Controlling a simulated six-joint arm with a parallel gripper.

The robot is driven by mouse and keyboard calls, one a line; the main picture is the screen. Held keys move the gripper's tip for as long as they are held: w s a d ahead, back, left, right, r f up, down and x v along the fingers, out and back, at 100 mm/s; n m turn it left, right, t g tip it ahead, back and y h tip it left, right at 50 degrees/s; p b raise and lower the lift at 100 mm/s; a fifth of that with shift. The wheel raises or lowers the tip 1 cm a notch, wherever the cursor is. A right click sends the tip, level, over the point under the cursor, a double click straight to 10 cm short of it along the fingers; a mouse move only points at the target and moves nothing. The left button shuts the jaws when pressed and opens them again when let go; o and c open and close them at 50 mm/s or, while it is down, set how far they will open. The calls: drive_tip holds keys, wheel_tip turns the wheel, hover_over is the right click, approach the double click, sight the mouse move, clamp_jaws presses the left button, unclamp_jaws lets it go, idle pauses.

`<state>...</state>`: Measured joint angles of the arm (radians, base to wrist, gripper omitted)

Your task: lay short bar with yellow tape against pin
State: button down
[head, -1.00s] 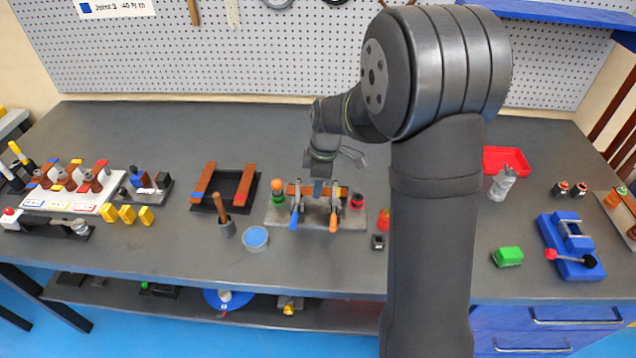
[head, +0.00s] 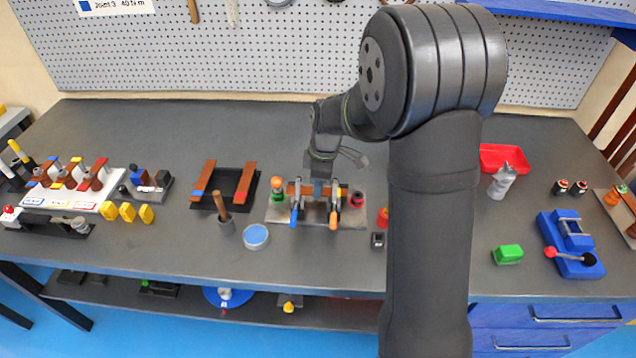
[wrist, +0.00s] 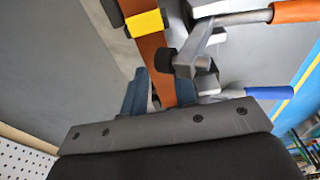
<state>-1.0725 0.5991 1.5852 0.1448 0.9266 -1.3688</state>
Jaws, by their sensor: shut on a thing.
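The short copper bar with yellow tape (wrist: 153,50) runs up the wrist view, its tape band near the top. My gripper (wrist: 160,92) is shut on this bar, with blue-grey fingers on either side. In the head view my gripper (head: 321,188) is low over the grey clamp fixture (head: 288,216), with the bar (head: 292,189) lying across between the toggle clamps. A clamp arm with a black tip (wrist: 172,62) is close beside the bar in the wrist view. I cannot make out the pin or whether the bar touches it.
The fixture has a blue-handled clamp (head: 295,214) and an orange-handled clamp (head: 334,218). Left of it are a black rack (head: 228,182) with two copper bars, a cup with a wooden handle (head: 226,224) and a blue-topped round tin (head: 256,236). The bench behind is clear.

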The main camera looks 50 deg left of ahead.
drive_tip(key=shift+s+a, duration=0.35)
drive_tip(key=shift+a, duration=0.05)
idle(0.9)
drive_tip(key=c, duration=1.1)
unclamp_jaws()
drive_tip(key=shift+o, duration=0.2)
drive_tip(key=shift+r, duration=0.1)
wheel_tip(320, 180, up, 17)
drive_tip(key=w+d, duration=0.1)
drive_tip(key=shift+w+d, duration=0.25)
drive_tip(key=shift+r, duration=0.1)
drive_tip(key=f, duration=0.5)
drive_tip(key=s+a+f, duration=0.1)
drive_tip(key=f, duration=1.1)
drive_tip(key=shift+s+a+f, duration=0.2)
drive_tip(key=shift+s+a, duration=0.05)
